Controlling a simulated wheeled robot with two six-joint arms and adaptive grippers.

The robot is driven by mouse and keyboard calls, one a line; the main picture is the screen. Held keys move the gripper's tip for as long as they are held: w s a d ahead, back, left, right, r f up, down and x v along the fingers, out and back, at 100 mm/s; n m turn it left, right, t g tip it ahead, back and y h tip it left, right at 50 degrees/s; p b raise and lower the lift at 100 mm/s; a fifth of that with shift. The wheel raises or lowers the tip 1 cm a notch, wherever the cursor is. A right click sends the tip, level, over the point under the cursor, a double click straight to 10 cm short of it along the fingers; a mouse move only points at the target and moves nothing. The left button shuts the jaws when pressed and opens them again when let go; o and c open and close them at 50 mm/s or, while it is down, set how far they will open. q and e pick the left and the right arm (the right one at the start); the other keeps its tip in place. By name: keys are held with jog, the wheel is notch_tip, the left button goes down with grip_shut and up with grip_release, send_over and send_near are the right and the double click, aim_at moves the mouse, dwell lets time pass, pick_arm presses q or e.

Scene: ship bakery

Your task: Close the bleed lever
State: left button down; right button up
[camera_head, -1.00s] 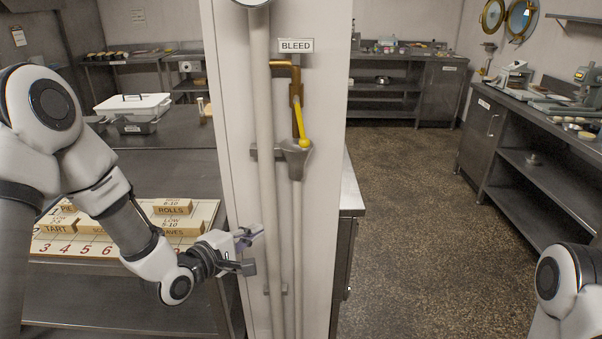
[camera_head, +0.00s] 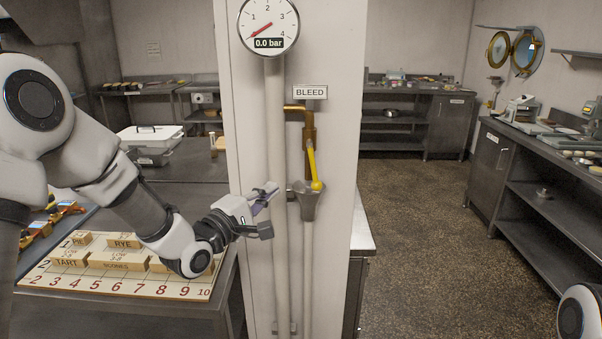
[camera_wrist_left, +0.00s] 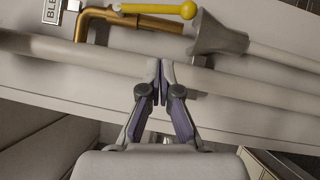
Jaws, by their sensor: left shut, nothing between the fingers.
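The bleed lever (camera_head: 312,163) is a yellow handle with a ball end, on a brass valve (camera_head: 310,132) under the BLEED sign (camera_head: 310,92). It hangs downward, tilted slightly right, its ball just above a grey funnel (camera_head: 306,203). In the left wrist view the lever (camera_wrist_left: 150,9) lies along the top edge, with the funnel (camera_wrist_left: 218,38) beyond its ball. My left gripper (camera_head: 268,208) is left of the funnel, a little below the ball, by the pale vertical pipe. In the wrist view its fingertips (camera_wrist_left: 160,78) meet, empty and apart from the lever. My right gripper is out of view.
A round gauge (camera_head: 268,25) on the column reads 0.0 bar. The pale pipe (camera_head: 275,120) runs down beside the valve. A numbered board (camera_head: 120,287) with wooden blocks lies on the left table. Open floor (camera_head: 420,250) is to the right.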

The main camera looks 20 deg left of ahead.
aim_at(313, 166)
pick_arm(q)
jog(key=p+x, duration=0.1)
jog(key=x, duration=0.5)
jog(key=shift+p, duration=0.35)
jog(key=d, duration=0.1)
jog(key=w+d+p, duration=0.1)
jog(key=d, duration=0.1)
jog(key=shift+w+d+r, duration=0.1)
jog(key=shift+w+r, duration=0.1)
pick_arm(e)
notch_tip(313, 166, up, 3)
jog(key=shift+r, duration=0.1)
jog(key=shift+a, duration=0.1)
pick_arm(q)
jog(key=shift+d+n+b, duration=0.2)
jog(key=shift+n+b, duration=0.2)
jog(key=shift+b, duration=0.05)
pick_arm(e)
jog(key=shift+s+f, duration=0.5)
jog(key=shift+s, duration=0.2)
pick_arm(q)
jog(key=shift+w+f, duration=0.1)
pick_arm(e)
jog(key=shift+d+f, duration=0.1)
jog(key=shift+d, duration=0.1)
